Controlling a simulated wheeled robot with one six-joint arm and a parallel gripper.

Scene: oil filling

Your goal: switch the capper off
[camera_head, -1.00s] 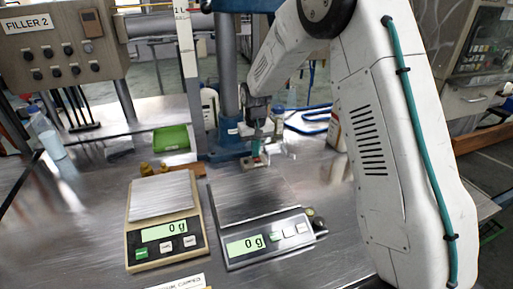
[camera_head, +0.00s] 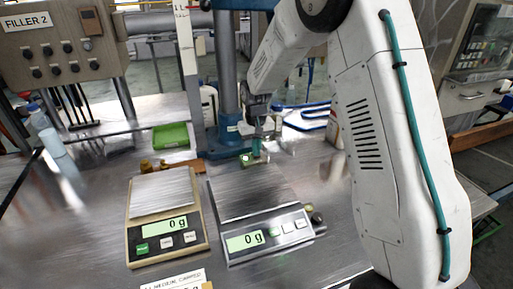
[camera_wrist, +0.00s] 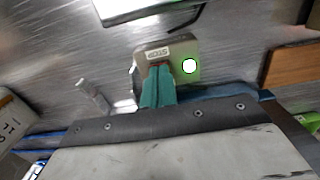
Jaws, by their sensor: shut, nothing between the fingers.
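The capper is a blue column (camera_head: 229,90) on a blue base at the back middle of the bench. In front of its base sits a small control box (camera_head: 247,160). In the wrist view the box (camera_wrist: 181,52) carries a STOP label (camera_wrist: 157,53) and a round button lit white with a green rim (camera_wrist: 189,66). My gripper (camera_wrist: 158,72), with green fingertips, is shut and empty just below the label. A sliver of red shows at the fingertips; they hide most of it, and I cannot tell whether they touch it. In the head view my gripper (camera_head: 257,151) is beside the lit button.
Two scales, a beige one (camera_head: 140,216) and a grey one (camera_head: 264,237), stand on the bench in front, both reading 0 g. A green tray (camera_head: 170,136) and clear bottles (camera_head: 52,143) are at left. The FILLER 2 panel (camera_head: 60,45) stands at the back left.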

